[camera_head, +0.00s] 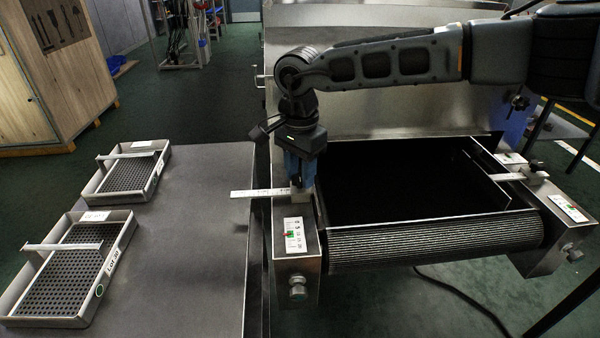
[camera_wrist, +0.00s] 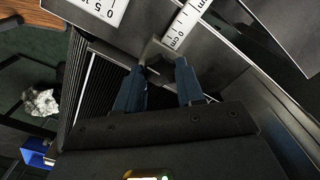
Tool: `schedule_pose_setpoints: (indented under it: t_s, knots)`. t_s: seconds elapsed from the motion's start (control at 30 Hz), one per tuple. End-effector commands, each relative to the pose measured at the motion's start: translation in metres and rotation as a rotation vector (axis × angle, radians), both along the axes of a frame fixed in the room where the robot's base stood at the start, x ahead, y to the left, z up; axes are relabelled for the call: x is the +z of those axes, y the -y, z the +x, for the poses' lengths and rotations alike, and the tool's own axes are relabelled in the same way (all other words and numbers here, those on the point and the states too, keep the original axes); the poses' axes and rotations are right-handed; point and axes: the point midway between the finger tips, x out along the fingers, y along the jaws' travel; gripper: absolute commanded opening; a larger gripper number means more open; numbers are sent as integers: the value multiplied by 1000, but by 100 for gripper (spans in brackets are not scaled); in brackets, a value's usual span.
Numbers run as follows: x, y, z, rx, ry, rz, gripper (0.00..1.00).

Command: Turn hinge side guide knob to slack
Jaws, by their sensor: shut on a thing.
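My gripper (camera_head: 300,180) points down over the left frame rail (camera_head: 296,243) of the belt unit, at the left side guide's clamp. In the wrist view my gripper (camera_wrist: 158,72) has its two blue fingers shut on a small dark knob (camera_wrist: 157,67) at the clamp block. The knob is hidden in the head view, and its turn angle cannot be told. The guide's white ruler bar (camera_head: 258,193) sticks out to the left and also shows in the wrist view (camera_wrist: 184,24). On the right rail is another dark guide knob (camera_head: 537,169).
The dark belt (camera_head: 440,243) lies between the rails, with a steel hood behind it. A grey table (camera_head: 205,230) at left holds two perforated trays (camera_head: 70,272) (camera_head: 130,172). A scale plate (camera_head: 293,238) sits on the left rail.

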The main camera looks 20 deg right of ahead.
Motion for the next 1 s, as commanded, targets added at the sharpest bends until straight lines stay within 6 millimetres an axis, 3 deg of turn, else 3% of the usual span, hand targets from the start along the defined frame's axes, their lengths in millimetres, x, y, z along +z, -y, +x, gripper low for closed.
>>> schedule_pose_setpoints:
  t_s: [0.67,0.7,0.93,1.0]
  knots:
    - [1,0,0,60,2,1,7]
    - [1,0,0,60,2,1,41]
    - [0,0,0,59,1,0,62]
    - [0,0,0,59,1,0,62]
